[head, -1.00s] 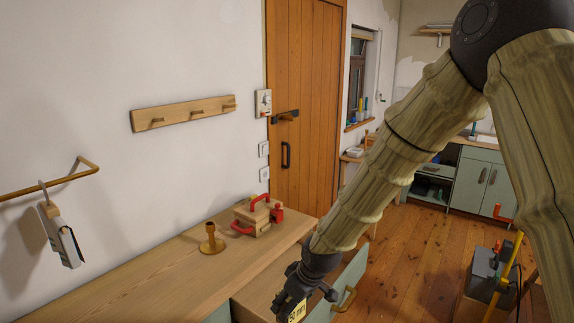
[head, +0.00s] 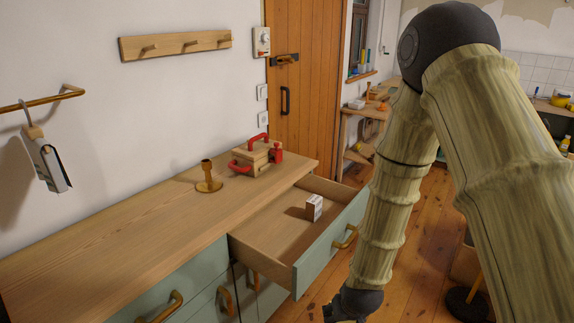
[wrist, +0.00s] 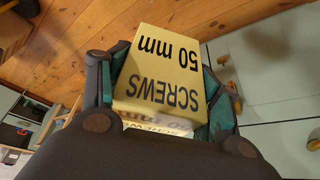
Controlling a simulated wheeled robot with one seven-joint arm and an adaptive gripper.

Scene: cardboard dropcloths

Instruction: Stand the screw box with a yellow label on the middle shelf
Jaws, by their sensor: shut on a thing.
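The screw box (wrist: 165,75) with a yellow label reading "SCREWS 50 mm" fills the middle of the wrist view. My gripper (wrist: 166,88) is shut on it, one finger on each side. In the head view only the top of my gripper (head: 345,308) shows at the bottom edge, to the right of the open drawer; the held box is out of sight there. No middle shelf can be made out for certain in these frames.
The drawer (head: 325,252) of the wooden-topped cabinet (head: 130,235) stands open, with a small white box (head: 314,207) inside. A wooden candlestick-like piece (head: 208,178) and a red-handled toolbox (head: 255,157) stand on top. Wooden floor lies below.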

